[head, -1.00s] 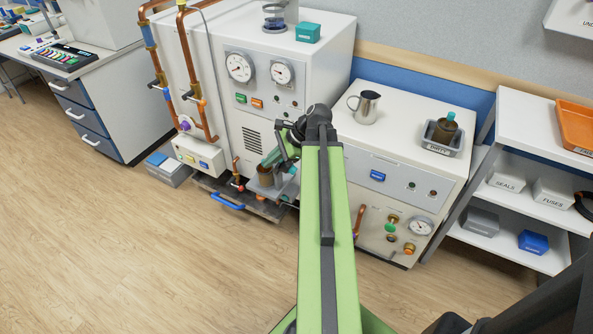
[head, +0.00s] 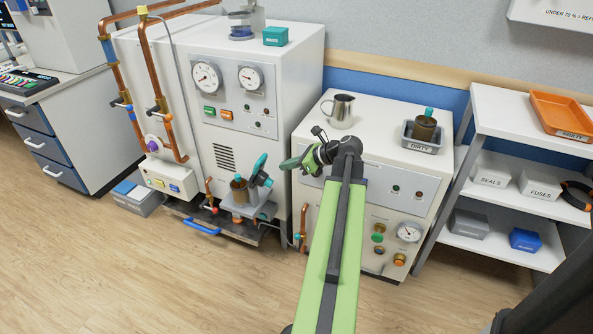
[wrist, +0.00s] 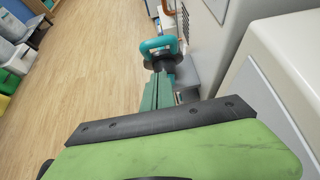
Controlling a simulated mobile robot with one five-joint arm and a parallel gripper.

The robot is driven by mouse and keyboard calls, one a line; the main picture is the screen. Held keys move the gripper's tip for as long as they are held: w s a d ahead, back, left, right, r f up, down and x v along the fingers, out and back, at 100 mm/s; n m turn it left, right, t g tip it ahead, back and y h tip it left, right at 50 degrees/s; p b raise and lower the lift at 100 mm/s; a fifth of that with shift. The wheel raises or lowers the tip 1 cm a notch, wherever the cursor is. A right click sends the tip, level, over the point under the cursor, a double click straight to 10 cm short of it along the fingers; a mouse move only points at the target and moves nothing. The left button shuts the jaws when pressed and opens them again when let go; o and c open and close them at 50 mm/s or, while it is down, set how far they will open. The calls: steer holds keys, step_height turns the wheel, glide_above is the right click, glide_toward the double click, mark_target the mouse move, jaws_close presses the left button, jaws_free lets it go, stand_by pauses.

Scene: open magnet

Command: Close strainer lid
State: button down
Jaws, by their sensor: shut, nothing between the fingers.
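The strainer (head: 252,207) is a grey housing low on the front of the large white machine. Its lid (head: 259,170) has a teal handle and stands tilted up on the right side of the housing, open. A brown cylinder (head: 239,186) shows in the housing's opening. My gripper (head: 284,164) is shut and empty, just right of the raised lid in the head view. In the wrist view the lid's teal handle (wrist: 158,46) and dark disc lie beyond my gripper's fingers (wrist: 158,80). The wrist view does not clearly show whether they touch.
A drip tray with a blue handle (head: 201,228) juts out below the strainer. A lower white cabinet (head: 310,150) stands close on the right, with a metal jug (head: 339,110) and a DIRTY tray (head: 422,145) on top. The wooden floor in front is clear.

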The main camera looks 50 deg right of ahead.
steer(key=w, duration=0.2)
steer(key=w+a, duration=0.1)
steer(key=w, duration=0.2)
steer(key=shift+w+a+f+p, duration=0.1)
steer(key=shift+w+a+p, duration=0.05)
steer(key=shift+w+p, duration=0.2)
